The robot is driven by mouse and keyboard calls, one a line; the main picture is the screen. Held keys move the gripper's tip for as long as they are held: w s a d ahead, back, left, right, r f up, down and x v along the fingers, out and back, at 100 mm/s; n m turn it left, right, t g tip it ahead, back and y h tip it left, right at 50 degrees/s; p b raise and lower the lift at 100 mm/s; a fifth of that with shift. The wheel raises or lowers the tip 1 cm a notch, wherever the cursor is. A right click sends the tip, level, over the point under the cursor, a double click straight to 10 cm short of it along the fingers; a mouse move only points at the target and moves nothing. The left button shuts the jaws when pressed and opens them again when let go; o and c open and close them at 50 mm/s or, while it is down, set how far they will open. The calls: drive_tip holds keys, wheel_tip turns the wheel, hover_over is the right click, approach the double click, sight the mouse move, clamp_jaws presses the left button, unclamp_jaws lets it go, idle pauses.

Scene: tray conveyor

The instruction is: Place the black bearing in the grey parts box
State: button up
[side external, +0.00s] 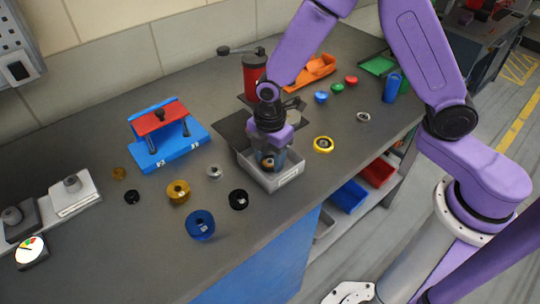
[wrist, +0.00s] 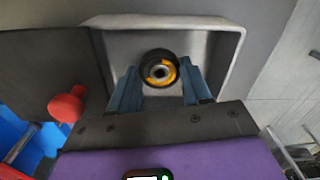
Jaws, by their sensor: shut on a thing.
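The black bearing (wrist: 147,80) has a dark outer ring with an orange-yellow part inside and a light centre hole. My gripper (wrist: 160,78) is shut on it, with a blue-grey finger at each side. The grey parts box (wrist: 236,34) is an open tray around and below the bearing in the wrist view. In the side view my gripper (side external: 268,161) points down inside the outline of the box (side external: 276,183), with the bearing low between the fingers. I cannot tell whether the bearing touches the box floor.
A blue fixture with a red top (side external: 170,148) stands further left.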

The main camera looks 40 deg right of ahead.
sight(270, 161)
drive_tip(key=shift+f, duration=0.1)
drive_tip(key=o, duration=0.9)
wheel_tip(270, 161, up, 12)
drive_tip(key=s+d+r+m, duration=0.1)
drive_tip(key=s+d, duration=0.3)
drive_tip(key=s, duration=0.4)
drive_tip(key=s+d+r+m, duration=0.1)
drive_tip(key=s+d+m, duration=0.3)
drive_tip(key=s, duration=0.3)
drive_tip(key=s+d+r+m, duration=0.1)
drive_tip(key=s+d+m, duration=0.1)
drive_tip(key=s+d, duration=0.3)
drive_tip(key=s, duration=0.3)
drive_tip(key=shift+s+d+r+m, duration=0.2)
drive_tip(key=shift+s+d+m, duration=0.1)
drive_tip(key=shift+s+d, duration=0.1)
drive_tip(key=shift+w, duration=0.1)
